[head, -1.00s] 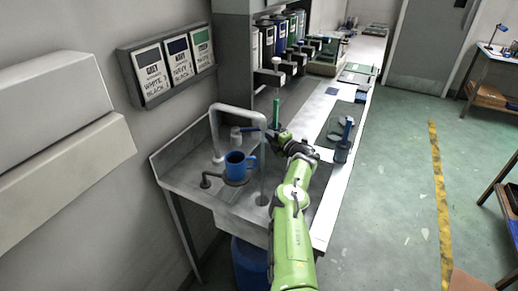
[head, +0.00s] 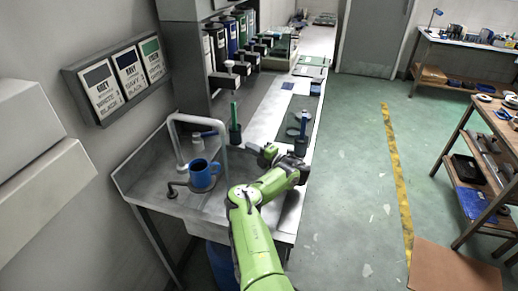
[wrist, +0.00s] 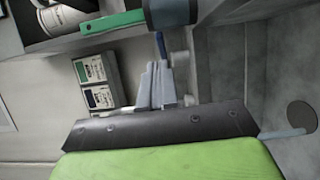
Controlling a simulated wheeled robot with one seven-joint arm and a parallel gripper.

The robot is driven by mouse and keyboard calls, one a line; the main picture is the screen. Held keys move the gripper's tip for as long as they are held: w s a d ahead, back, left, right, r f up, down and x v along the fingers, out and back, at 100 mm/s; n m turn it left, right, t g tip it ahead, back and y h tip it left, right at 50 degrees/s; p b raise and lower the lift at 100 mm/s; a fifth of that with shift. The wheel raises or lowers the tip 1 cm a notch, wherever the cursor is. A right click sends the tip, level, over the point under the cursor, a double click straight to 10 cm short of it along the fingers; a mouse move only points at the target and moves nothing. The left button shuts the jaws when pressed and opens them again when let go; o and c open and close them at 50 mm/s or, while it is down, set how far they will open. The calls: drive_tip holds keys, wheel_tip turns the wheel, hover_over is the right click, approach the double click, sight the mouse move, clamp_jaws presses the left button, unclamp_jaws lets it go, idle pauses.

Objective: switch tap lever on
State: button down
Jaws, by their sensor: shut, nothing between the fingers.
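The tap is a pale grey arched pipe (head: 197,118) over the sink in the head view. A short blue lever (head: 210,134) shows behind the arch, by a small white post (head: 198,144). In the wrist view a dark blue stick (wrist: 160,44), apparently this lever, shows just past my fingertips, beside a white knob; I cannot tell whether they touch. My gripper (head: 254,149) is to the right of the tap in the head view. Its grey fingers are together and empty in the wrist view (wrist: 156,82).
A blue mug (head: 203,176) stands at the sink under the arch. A dark cup with a green-handled tool (head: 235,136) stands behind my gripper. Another cup with a blue tool (head: 301,146) is right of it. Dispensers (head: 220,45) line the back wall.

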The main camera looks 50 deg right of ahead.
drive_tip(key=s, duration=0.3)
drive_tip(key=shift+s+d, duration=0.1)
drive_tip(key=shift+s, duration=0.3)
